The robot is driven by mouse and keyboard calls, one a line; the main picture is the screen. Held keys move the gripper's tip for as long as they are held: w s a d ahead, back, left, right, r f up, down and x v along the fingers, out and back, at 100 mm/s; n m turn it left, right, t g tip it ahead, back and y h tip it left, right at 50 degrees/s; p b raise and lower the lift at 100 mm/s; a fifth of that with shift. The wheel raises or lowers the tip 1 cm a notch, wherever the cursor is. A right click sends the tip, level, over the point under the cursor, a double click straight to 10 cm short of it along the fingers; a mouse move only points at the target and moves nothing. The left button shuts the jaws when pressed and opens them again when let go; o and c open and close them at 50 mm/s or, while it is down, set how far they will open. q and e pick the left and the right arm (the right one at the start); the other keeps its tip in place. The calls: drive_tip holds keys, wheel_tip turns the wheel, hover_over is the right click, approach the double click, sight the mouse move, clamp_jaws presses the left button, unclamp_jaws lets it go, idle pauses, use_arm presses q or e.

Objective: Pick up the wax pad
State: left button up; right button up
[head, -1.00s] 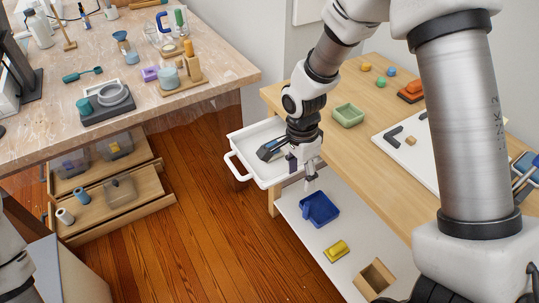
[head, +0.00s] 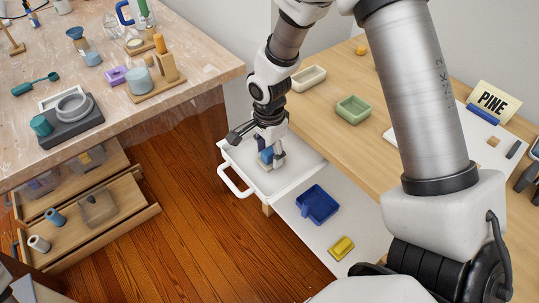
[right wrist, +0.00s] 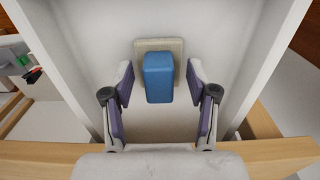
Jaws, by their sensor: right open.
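The wax pad appears to be the beige square pad with a blue block-shaped grip (right wrist: 159,78) on top, lying flat in the white drawer. In the head view its blue grip (head: 266,155) is partly hidden by my gripper. My right gripper (right wrist: 160,84) is open, with one finger on each side of the blue grip and a visible gap on both sides. In the head view my right gripper (head: 268,153) is down inside the drawer. My left gripper is out of view.
The white drawer (head: 290,182) is pulled out from the wooden table (head: 330,120), and its walls rise close around my gripper. A green tray (head: 353,109) stands on the tabletop.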

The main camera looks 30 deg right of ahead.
sight(269, 151)
drive_tip(key=shift+f, duration=0.25)
drive_tip(key=shift+s+r, duration=0.1)
drive_tip(key=shift+c, duration=0.7)
clamp_jaws()
wheel_tip(269, 151, up, 10)
drive_tip(key=shift+p, duration=0.95)
